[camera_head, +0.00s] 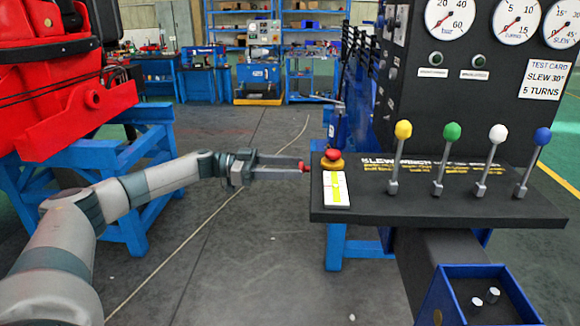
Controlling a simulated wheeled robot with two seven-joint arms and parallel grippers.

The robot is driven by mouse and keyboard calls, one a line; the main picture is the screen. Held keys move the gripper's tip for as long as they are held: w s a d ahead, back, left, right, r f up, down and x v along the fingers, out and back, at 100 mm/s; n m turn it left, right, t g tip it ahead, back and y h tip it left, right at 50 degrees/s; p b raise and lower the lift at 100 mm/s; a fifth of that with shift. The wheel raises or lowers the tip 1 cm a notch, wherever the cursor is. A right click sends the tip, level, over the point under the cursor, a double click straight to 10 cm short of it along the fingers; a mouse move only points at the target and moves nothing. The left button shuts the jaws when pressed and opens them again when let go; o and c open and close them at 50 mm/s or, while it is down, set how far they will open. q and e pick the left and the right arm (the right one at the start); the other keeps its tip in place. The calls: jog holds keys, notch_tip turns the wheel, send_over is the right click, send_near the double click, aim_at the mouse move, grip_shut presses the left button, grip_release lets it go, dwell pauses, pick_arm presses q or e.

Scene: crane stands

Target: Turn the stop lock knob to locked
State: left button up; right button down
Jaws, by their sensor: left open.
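A small red knob (304,167) sits at the left edge of the black console (440,205). My left gripper (299,166) reaches it from the left, its two fingers open, one above and one below the knob. From this view I cannot tell whether the fingers touch it. A red mushroom button (333,154) on a yellow base (332,164) stands on the console top just right of the fingertips. Which of the two is the stop lock knob, and its turned position, cannot be read. My right gripper is not in view.
Levers with yellow (403,130), green, white and blue knobs stand on the console. A white-and-yellow card (336,189) lies near its left edge. Dial gauges (450,17) and a test card (543,79) are behind. A blue bin (480,275) holds small cylinders. Red machinery (75,120) rests on blue stands at left.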

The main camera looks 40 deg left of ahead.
pick_arm(q)
jog(key=c, duration=1)
